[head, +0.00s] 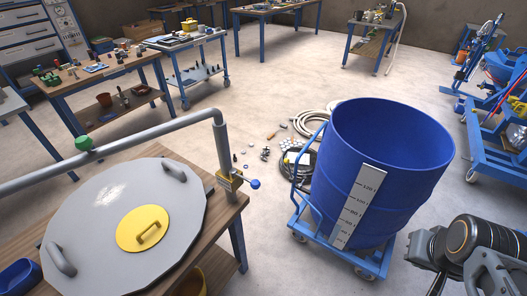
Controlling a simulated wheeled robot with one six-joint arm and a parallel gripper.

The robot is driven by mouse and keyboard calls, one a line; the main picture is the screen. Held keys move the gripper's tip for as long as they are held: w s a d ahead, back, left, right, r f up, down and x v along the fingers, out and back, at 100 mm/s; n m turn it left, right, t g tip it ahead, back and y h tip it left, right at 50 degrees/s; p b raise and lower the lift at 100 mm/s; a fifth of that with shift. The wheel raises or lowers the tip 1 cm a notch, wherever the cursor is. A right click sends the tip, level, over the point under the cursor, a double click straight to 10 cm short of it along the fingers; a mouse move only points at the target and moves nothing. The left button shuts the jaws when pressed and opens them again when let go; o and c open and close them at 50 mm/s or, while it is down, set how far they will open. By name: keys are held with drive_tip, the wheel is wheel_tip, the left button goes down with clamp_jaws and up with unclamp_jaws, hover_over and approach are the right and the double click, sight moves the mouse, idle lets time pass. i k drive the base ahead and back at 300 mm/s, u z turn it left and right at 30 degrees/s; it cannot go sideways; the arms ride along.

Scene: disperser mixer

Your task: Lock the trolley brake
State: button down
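A blue trolley (345,258) stands on the floor right of centre in the head view, with a blue tube handle (303,180) at its left side. A large open blue drum (385,165) with a white volume scale (357,208) stands on it. One castor (299,237) shows at the left corner and another (365,273) at the front; the drum hides the far side. I cannot make out a brake lever or its position. My arm's links show at the bottom right, close to the drum's right side. My gripper's fingertips are not seen.
A wooden bench (225,212) with a big grey lid (98,225) and a grey pipe (222,150) fills the lower left. Coiled hoses (312,123) and small parts lie behind the trolley. A blue cart (500,150) stands at right. Floor between bench and trolley is clear.

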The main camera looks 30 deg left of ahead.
sight(292, 180)
drive_tip(key=u, duration=0.95)
drive_tip(key=i, duration=0.9)
drive_tip(key=u, duration=0.95)
